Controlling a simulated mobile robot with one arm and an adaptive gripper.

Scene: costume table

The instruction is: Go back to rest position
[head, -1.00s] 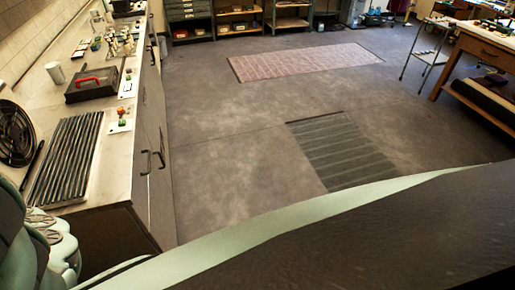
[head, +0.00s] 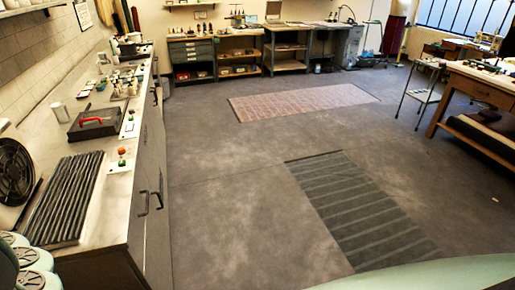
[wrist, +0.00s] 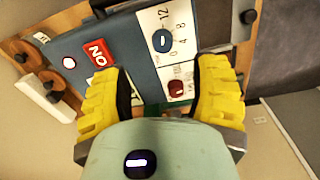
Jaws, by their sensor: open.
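My gripper (wrist: 158,92) shows in the wrist view with its two yellow ribbed fingers spread apart. It is open and nothing is held between the fingers. Beyond them is a blue panel (wrist: 110,52) with a red label, a white numbered scale, a blue knob (wrist: 163,40) and a dark red knob (wrist: 176,88). I cannot tell how far the panel is from the fingertips. The gripper does not show in the head view; mint-green parts of my own body appear along the bottom edge and lower left corner.
In the head view, a counter (head: 112,200) along the left holds a ribbed dark mat (head: 65,198), a round black fan (head: 14,172) and a dark case (head: 95,123). A wooden table (head: 480,90) stands at right. Shelves line the back. The floor (head: 240,200) between is clear, with two flat rugs.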

